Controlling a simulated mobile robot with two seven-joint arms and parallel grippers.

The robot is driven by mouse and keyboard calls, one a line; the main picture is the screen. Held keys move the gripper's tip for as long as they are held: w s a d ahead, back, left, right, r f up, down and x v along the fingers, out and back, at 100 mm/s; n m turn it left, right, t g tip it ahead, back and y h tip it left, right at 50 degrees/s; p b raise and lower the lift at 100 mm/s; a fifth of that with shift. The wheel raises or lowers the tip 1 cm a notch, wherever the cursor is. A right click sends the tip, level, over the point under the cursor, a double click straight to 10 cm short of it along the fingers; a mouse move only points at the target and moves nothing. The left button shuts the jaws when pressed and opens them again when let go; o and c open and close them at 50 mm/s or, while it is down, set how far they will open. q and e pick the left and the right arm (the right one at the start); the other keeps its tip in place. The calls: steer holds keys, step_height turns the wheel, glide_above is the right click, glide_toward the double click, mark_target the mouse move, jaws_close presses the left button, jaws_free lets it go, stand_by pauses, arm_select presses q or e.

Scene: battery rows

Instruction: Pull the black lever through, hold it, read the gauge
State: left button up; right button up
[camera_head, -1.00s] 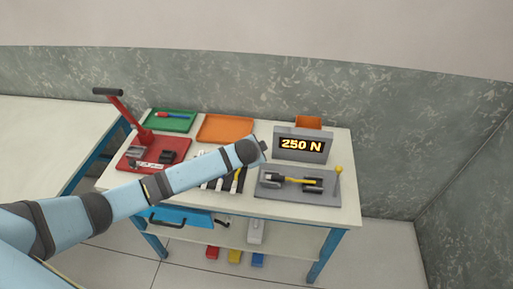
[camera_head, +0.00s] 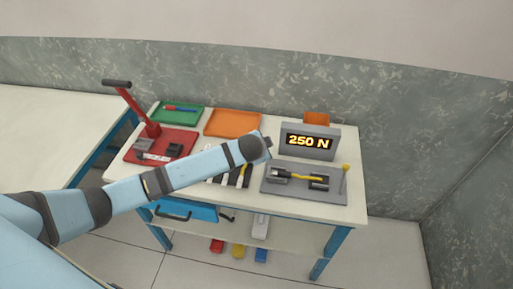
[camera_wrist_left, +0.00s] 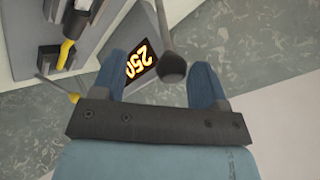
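The black lever, a grey rod with a dark round knob (camera_wrist_left: 172,67), shows in the left wrist view. My left gripper (camera_wrist_left: 158,62) is open, one blue finger on each side of the knob, with gaps at both sides. In the head view my left forearm and wrist hide the gripper and most of the lever. The gauge (camera_head: 309,141) is a grey box whose lit display reads 250 N; part of it also shows in the left wrist view (camera_wrist_left: 142,62). My right gripper is not in view.
A grey plate (camera_head: 285,190) with a yellow-and-black piece and a thin yellow-tipped lever (camera_head: 344,170) lies in front of the gauge. A red press (camera_head: 152,128), green tray (camera_head: 160,117) and orange tray (camera_head: 228,135) stand at left and back. A blue drawer (camera_head: 180,208) hangs below.

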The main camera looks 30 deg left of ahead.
arm_select(q)
steer(key=v, duration=1.1)
steer(key=shift+b, duration=0.35)
steer(key=shift+d, duration=0.15)
